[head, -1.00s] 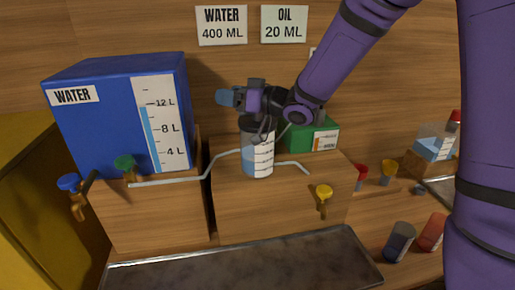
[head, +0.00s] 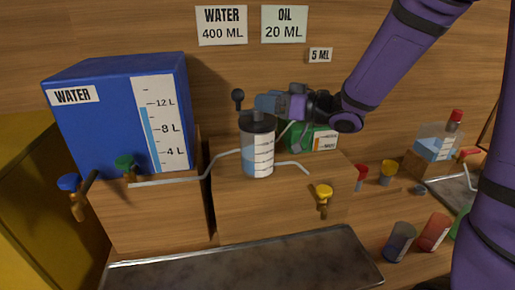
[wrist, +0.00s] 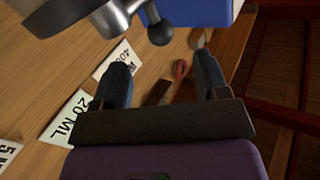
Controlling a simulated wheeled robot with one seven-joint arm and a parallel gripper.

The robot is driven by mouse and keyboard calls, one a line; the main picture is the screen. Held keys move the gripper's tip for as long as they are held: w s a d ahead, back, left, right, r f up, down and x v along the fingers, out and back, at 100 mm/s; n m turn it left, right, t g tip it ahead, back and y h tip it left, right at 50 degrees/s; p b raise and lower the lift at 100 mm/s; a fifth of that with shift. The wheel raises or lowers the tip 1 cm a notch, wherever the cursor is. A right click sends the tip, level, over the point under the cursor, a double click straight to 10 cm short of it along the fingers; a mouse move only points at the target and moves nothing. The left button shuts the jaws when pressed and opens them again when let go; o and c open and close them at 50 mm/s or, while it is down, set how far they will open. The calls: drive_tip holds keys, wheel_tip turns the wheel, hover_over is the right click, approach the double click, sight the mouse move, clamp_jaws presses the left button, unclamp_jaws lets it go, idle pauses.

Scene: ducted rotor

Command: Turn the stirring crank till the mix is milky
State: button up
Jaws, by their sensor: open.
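The clear mixing jar (head: 258,160) stands on the middle wooden block, with a dark lid and a printed scale. The liquid in it looks pale blue, not white. The crank's dark knob (head: 238,95) stands up at the left above the lid; it also shows in the wrist view (wrist: 160,33), beyond the fingertips. My gripper (head: 262,103) is just above the lid, pointing left, right of the knob and apart from it. In the wrist view my gripper (wrist: 162,68) is open, with nothing between its fingers.
A blue water tank (head: 110,120) stands at left and a green oil container (head: 318,140) behind my gripper. A bent pipe (head: 175,182) runs to the jar. A yellow tap (head: 323,195) is on the block front. A metal tray (head: 240,260) lies in front.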

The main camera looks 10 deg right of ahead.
drive_tip(key=shift+s+d, duration=0.2)
drive_tip(key=shift+d, duration=0.1)
drive_tip(key=shift+r, duration=0.1)
drive_tip(key=shift+r, duration=2.4)
